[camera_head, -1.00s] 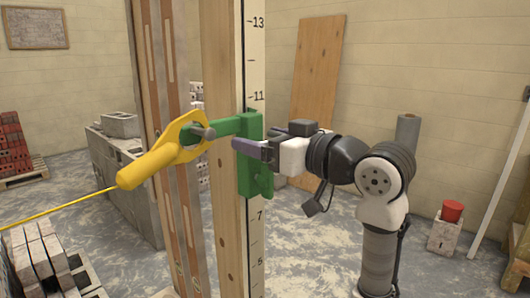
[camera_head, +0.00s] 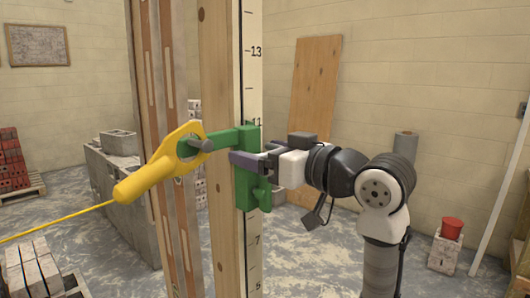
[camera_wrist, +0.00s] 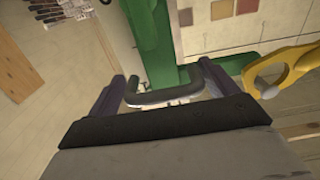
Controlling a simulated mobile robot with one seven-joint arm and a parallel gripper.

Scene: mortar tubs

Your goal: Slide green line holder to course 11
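The green line holder (camera_head: 244,180) sits on the marked wooden pole (camera_head: 218,60), its top edge just below the 11 mark and its lower end above the 7. Its arm reaches left to a pin carrying a yellow line handle (camera_head: 150,175). My gripper (camera_head: 247,158) is at the holder's right side, at its upper half. In the wrist view the two fingers of my gripper (camera_wrist: 163,85) stand on either side of the holder's dark bar-shaped grip (camera_wrist: 170,95), which fills the gap between them. The 9 mark is hidden behind the holder.
A yellow line runs off left from the handle. Block stacks (camera_head: 118,170) and red bricks (camera_head: 14,158) stand on the left. A plywood board (camera_head: 313,90) leans on the back wall. A block with a red object (camera_head: 451,228) is at the right.

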